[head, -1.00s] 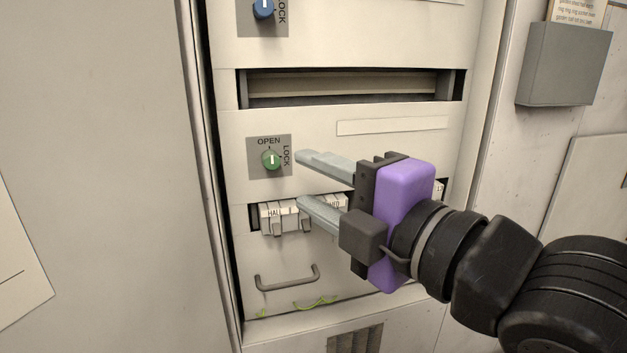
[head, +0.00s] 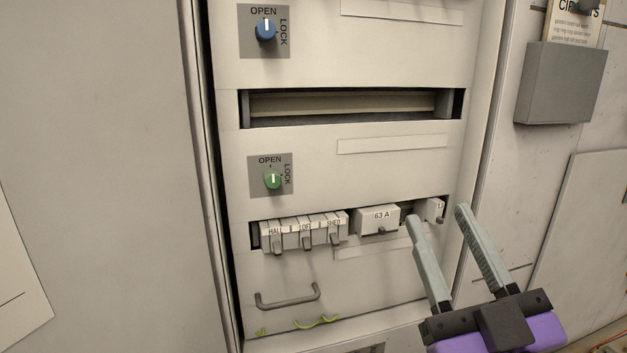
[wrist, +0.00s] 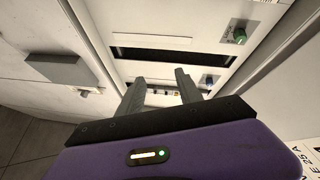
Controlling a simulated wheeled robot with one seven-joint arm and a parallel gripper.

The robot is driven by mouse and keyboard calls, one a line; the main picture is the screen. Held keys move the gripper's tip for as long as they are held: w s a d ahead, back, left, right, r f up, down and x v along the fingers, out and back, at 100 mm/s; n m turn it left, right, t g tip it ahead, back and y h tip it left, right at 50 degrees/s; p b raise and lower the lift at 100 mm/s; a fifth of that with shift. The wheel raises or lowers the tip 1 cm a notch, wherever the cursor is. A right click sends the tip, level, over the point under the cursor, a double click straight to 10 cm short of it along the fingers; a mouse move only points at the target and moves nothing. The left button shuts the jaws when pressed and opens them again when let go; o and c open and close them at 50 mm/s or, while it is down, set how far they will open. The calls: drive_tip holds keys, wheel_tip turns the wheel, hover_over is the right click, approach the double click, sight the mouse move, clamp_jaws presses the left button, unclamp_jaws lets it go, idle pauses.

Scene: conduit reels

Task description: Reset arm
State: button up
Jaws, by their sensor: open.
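My gripper (head: 437,214) is at the lower right in the head view. Its two grey fingers are apart, with nothing between them, and point up toward the panel. It appears in front of the lower right of the cabinet panel (head: 300,145); I cannot tell the exact gap. In the wrist view the open fingers (wrist: 158,88) point toward the panel, seen at a steep tilt. The green knob (head: 272,180) has its white mark upright, toward OPEN. The blue knob (head: 266,30) above also has its mark upright.
A row of labelled breakers (head: 305,232) and a 63 A breaker (head: 377,219) sit in the lower slot. A handle (head: 288,297) is below them. A grey box (head: 562,83) juts from the wall at the right. The left side is clear.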

drive_tip(key=s+d+f+m+g+h, duration=0.2)
drive_tip(key=s+f+g, duration=0.2)
drive_tip(key=s+f, duration=1.2)
drive_tip(key=s+d+f+m+g+h, duration=0.2)
drive_tip(key=s+f+g, duration=0.3)
drive_tip(key=s+f, duration=1)
wheel_tip(320, 180, down, 2)
drive_tip(key=shift+s+d+f+m+h+p, duration=0.15)
drive_tip(key=shift+s+d+m+h+p, duration=0.2)
drive_tip(key=shift+d, duration=0.5)
drive_tip(key=shift+c, duration=1.2)
